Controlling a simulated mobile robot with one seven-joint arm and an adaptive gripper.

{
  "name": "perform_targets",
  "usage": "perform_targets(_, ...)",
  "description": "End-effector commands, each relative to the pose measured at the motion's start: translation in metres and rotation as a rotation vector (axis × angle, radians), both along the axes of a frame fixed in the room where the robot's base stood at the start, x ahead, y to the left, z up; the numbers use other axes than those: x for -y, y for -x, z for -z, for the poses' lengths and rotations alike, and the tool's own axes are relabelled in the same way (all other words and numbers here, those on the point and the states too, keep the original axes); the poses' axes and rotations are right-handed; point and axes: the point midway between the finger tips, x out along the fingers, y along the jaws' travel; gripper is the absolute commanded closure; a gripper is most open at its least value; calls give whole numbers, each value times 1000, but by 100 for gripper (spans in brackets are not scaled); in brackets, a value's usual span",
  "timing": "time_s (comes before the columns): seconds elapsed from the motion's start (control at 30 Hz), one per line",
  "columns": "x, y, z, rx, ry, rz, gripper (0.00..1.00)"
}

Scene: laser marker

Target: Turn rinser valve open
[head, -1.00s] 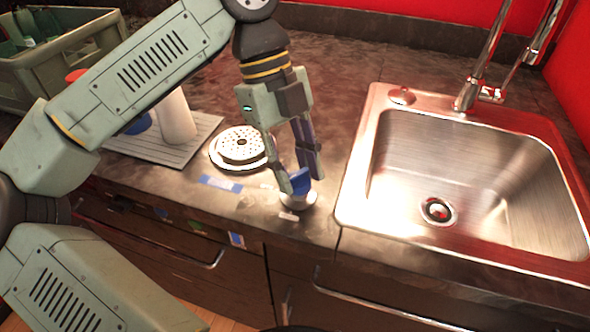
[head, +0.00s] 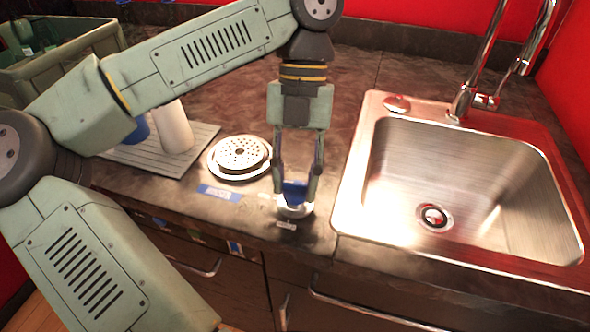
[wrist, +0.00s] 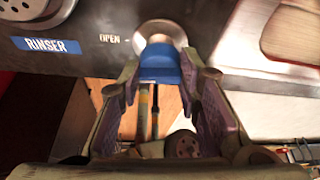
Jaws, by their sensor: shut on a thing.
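The rinser valve has a blue handle (head: 294,191) on a round metal base (head: 295,210) near the counter's front edge, left of the sink. My gripper (head: 296,192) points down at it, with a finger on each side of the blue handle, shut on it. In the wrist view the blue handle (wrist: 159,63) sits between the fingertips, in front of the metal base (wrist: 160,33). An "OPEN" label (wrist: 110,38) is left of the base. The handle's exact angle is partly hidden by the fingers.
The round perforated rinser (head: 240,155) and a blue "RINSER" label (head: 219,192) lie left of the valve. A metal sink (head: 350,205) is to the right. A grey ribbed mat (head: 134,157) bears a white cylinder (head: 173,128) and a blue cup (head: 137,131).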

Motion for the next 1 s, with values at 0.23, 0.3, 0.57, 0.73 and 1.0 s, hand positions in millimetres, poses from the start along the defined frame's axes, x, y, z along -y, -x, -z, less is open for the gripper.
perform_targets(0.23,1,0,-1,1,-1,115,97)
perform_targets(0.3,1,0,-1,1,-1,134,97)
perform_targets(0.57,1,0,0,1,0,165,96)
perform_targets(0.73,1,0,0,1,0,166,97)
perform_targets(1.0,1,0,0,1,0,165,61)
